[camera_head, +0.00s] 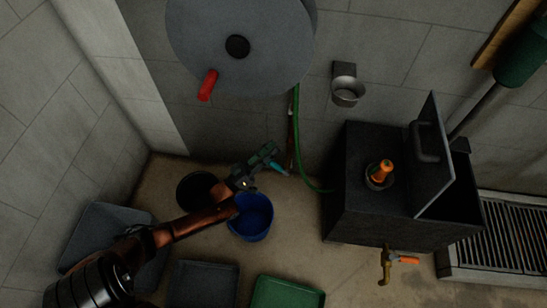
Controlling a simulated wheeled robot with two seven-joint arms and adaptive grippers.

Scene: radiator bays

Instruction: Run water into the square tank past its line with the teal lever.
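The square tank looks to be the dark box (350,215) right of centre, with a raised lid (434,160) on its right part. Its water level and fill line cannot be made out. A small teal piece (279,168), which looks like the teal lever, shows by a thin upright pipe (291,145) at the wall. My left arm reaches in from the lower left, and my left gripper (268,160) is right at the teal piece. Whether its fingers are closed on it is not clear. My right gripper is not in view.
A green hose (297,120) runs down toward the tank. A large grey reel (205,40) with a red handle (208,85) hangs above. A brass tap (385,268) with orange handle is in front of the tank.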

